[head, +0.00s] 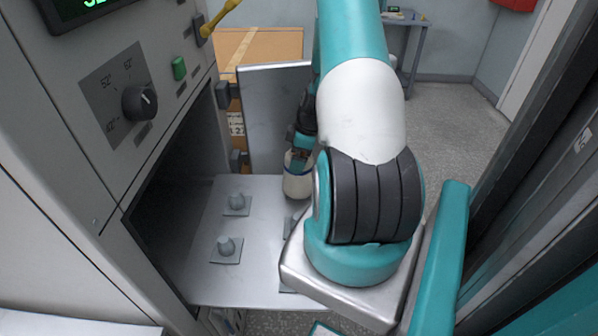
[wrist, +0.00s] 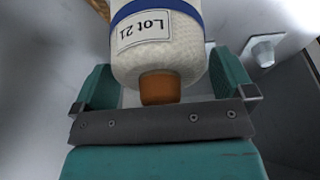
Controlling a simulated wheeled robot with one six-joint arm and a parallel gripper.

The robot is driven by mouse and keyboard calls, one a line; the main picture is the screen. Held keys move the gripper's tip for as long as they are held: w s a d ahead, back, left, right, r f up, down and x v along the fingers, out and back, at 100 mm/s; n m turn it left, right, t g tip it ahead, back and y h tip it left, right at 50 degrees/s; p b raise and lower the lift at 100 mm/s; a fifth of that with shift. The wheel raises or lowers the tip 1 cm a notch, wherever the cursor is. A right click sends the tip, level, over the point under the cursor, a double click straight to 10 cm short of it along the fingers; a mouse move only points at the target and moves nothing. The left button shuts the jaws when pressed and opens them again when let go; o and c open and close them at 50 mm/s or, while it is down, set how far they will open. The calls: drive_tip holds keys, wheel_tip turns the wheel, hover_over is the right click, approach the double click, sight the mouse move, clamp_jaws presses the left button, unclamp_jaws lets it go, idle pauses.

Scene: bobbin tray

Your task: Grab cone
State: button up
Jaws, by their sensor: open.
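The cone (wrist: 158,60) is a pale yarn bobbin with a blue band, a "Lot 21" label and an orange-brown core end. In the head view, the cone (head: 297,185) is at the right back of the metal tray (head: 205,280), partly hidden by my arm. My gripper (wrist: 165,85) is open, with one teal finger on each side of the cone's core end. Whether the fingers touch it I cannot tell. In the head view my gripper (head: 301,142) is just above the cone, mostly hidden behind my arm.
A grey cabinet with a dial (head: 139,102) and a dark opening is at left. An open door panel (head: 275,115) stands behind the tray. A cardboard box (head: 262,45) is beyond.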

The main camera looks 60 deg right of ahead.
drive_tip(key=c, duration=1.2)
drive_tip(key=shift+r, duration=0.1)
